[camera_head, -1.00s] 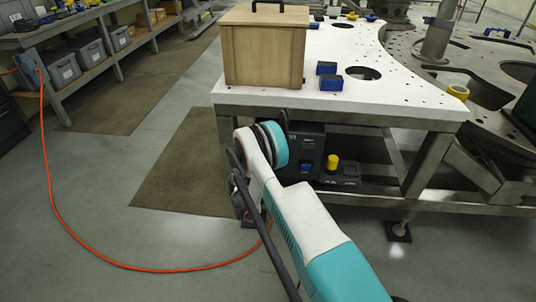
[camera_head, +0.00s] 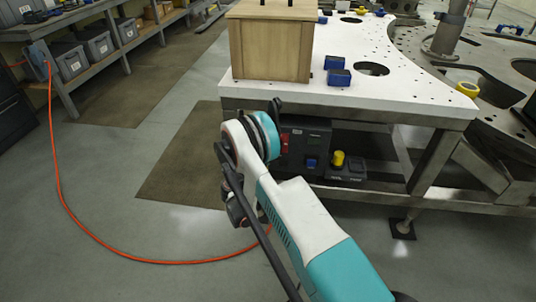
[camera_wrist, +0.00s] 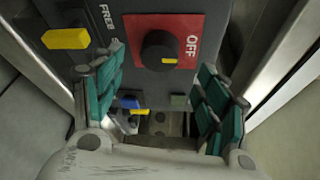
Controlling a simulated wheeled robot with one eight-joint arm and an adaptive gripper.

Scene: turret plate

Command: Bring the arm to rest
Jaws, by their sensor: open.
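My white and teal arm (camera_head: 315,240) reaches from the bottom of the head view toward the front of the white table. Its gripper end cannot be made out there. In the wrist view my gripper (camera_wrist: 160,88) is open, with teal pads on both fingers and nothing held between them. A dark control box (camera_head: 305,145) stands under the table edge, close to my wrist. In the wrist view its black knob (camera_wrist: 159,52) sits on a red plate marked OFF (camera_wrist: 188,30), beyond my fingertips. No contact with the knob shows.
A wooden crate (camera_head: 268,48) stands on the white table (camera_head: 375,98) above the arm. Blue blocks (camera_head: 339,78) and a yellow roll (camera_head: 467,89) are farther right. An orange hose (camera_head: 90,235) curves over the floor at left. Open floor (camera_head: 110,215) lies left of my arm.

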